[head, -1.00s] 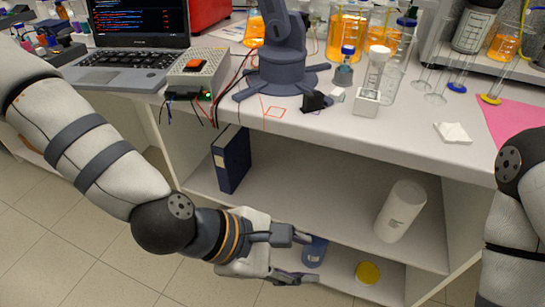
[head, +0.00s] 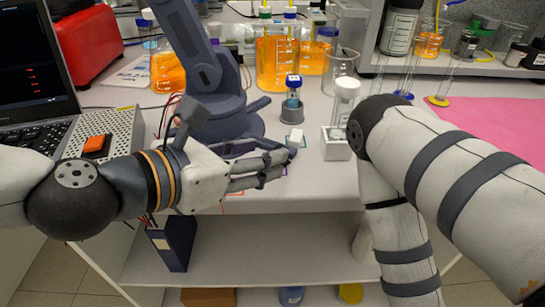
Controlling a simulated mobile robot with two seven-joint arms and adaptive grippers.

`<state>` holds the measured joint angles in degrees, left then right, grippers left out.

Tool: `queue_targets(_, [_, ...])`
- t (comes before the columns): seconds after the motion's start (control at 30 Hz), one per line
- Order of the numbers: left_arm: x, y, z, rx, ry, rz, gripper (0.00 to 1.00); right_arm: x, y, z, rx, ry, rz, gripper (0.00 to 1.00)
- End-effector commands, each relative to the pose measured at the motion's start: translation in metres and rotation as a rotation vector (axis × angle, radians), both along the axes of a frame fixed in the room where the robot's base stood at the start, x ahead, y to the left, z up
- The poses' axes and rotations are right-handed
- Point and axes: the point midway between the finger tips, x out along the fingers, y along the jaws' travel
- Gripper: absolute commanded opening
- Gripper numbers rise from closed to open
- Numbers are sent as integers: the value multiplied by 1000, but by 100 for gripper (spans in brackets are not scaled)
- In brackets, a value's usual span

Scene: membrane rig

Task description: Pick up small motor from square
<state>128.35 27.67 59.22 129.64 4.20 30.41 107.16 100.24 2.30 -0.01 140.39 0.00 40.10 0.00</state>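My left gripper (head: 284,160) reaches in from the left, low over the bench's front part, its fingers pointing right. The fingers overlap in this view, and I cannot tell whether they are open or shut or hold anything. I cannot make out the small motor; the hand covers the part of the bench around it. Part of an orange-red outline (head: 236,194) on the bench shows just below the fingers, and I cannot tell whether it is a full square. My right arm bends down at the right, and its gripper is out of view.
A white block with a clear-stemmed piece (head: 336,150) stands right of my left fingertips. A small blue-capped vial in a grey holder (head: 292,108) is behind them. A dark blue-grey stand (head: 225,110), a white box with an orange switch (head: 105,135) and orange-filled bottles (head: 277,62) crowd the back and left.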

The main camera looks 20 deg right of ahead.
Motion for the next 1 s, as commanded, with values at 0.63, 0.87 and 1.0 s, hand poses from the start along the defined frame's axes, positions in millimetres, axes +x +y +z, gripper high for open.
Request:
queue_targets(0.63, [16,-37,-17,2,-3,-2,1,-2,0,-3,0,9,0,40])
queue_targets(0.87, [16,-37,-17,2,-3,-2,0,-2,0,-3,0,9,0,40])
queue_targets(1.0, [16,-37,-14,2,-5,-1,0,-2,0,-2,0,6,0,40])
